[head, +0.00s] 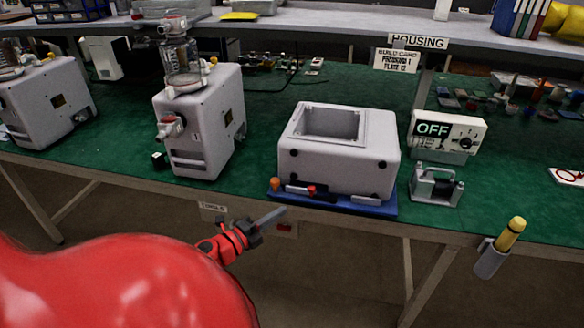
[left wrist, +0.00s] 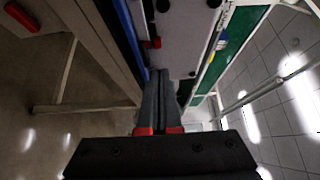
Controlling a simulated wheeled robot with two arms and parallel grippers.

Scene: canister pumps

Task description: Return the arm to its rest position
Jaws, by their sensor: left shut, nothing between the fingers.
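My left arm, red, comes in from the lower left of the head view. My left gripper (head: 270,220) is in front of the bench's front edge, below and left of the open white housing (head: 380,160). Its fingers are shut and empty. In the left wrist view the gripper (left wrist: 162,75) shows its two fingers together, pointing toward the housing (left wrist: 185,35). Whether the fingertips touch anything is hard to tell there. My right gripper does not show in either view.
The housing stands on a blue tray (head: 386,210) on the green bench (head: 265,105). A white pump unit (head: 200,130) stands left of it. A grey clamp-like fixture (head: 436,187) and an OFF display box (head: 455,132) stand right. A yellow-handled tool (head: 510,235) sits in a holder at the front edge.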

